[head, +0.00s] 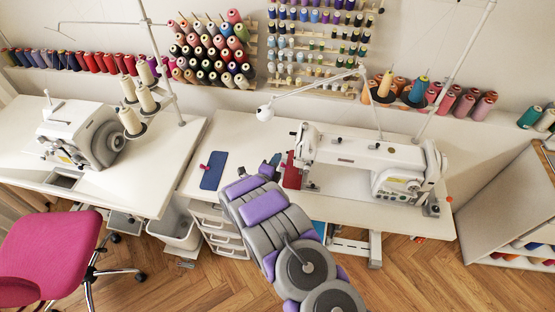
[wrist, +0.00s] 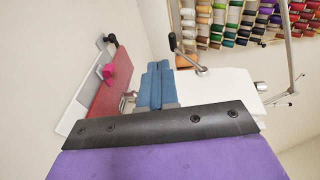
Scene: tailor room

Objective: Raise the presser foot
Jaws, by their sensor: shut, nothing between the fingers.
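The white sewing machine (head: 365,155) stands on the right-hand table, its needle end at the left. A small metal part at its foot (head: 312,187) may be the presser foot; it is too small to tell whether it is up or down. A red piece (head: 291,172) is at the needle end and shows in the wrist view (wrist: 108,90). My gripper (head: 274,160) is left of the red piece, its blue fingers (wrist: 158,66) shut and empty. In the wrist view, the white machine body (wrist: 225,92) lies right of the fingers, and a black-knobbed lever (wrist: 173,40) is just above them.
A blue cloth (head: 212,171) with a small pink item lies on the table to the left. A white lamp arm (head: 310,90) crosses above the machine. Another machine (head: 85,130) and a pink chair (head: 50,255) stand at the left. Thread spools line the wall.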

